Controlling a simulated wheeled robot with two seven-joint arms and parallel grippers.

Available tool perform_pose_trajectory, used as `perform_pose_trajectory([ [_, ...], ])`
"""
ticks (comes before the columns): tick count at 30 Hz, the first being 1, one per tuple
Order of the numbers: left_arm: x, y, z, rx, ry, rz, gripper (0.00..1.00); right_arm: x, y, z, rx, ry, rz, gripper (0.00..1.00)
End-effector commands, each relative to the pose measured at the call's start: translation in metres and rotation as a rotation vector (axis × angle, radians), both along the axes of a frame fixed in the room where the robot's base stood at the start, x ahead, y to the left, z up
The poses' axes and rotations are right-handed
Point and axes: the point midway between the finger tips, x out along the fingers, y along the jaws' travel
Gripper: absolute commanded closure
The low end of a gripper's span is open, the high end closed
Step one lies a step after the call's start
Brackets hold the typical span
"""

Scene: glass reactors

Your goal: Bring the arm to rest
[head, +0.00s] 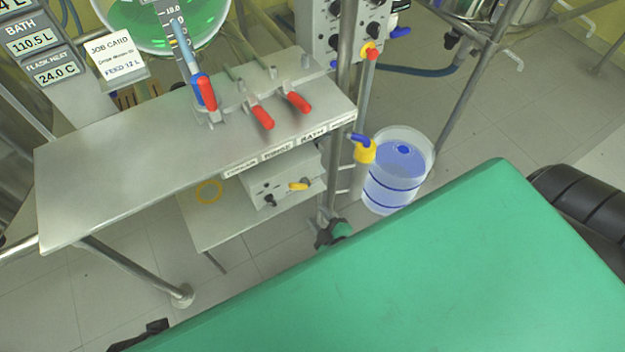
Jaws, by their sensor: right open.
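My left gripper cannot be made out; only a dark piece of mine shows at the lower left edge.
A steel bench (130,165) with red-handled valves (263,117) stands at the left, a lower shelf (215,225) under it. A clear bucket (398,170) of bluish liquid stands right of the bench, below a yellow-and-blue outlet (364,149).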

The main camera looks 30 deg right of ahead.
Motion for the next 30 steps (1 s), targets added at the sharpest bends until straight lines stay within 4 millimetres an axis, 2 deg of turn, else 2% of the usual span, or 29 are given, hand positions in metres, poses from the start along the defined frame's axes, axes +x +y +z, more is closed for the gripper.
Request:
perform_pose_trajectory([
  [5, 0.002, 0.0, -0.003, 0.002, -0.001, -0.001, 0.64, -0.006, 0.0, 0.001, 0.0, 0.0, 0.0, 0.58],
  [22, 0.001, -0.001, 0.0, -0.001, -0.002, -0.002, 0.64, -0.005, -0.001, 0.002, 0.009, 0.012, -0.005, 0.58],
  [26, 0.002, 0.0, 0.0, 0.0, -0.002, -0.002, 0.64, -0.004, -0.003, 0.007, 0.051, 0.081, -0.026, 0.58],
  [30, 0.002, 0.0, 0.0, 0.0, -0.002, -0.002, 0.64, -0.007, -0.007, 0.015, 0.14, 0.219, -0.074, 0.58],
])
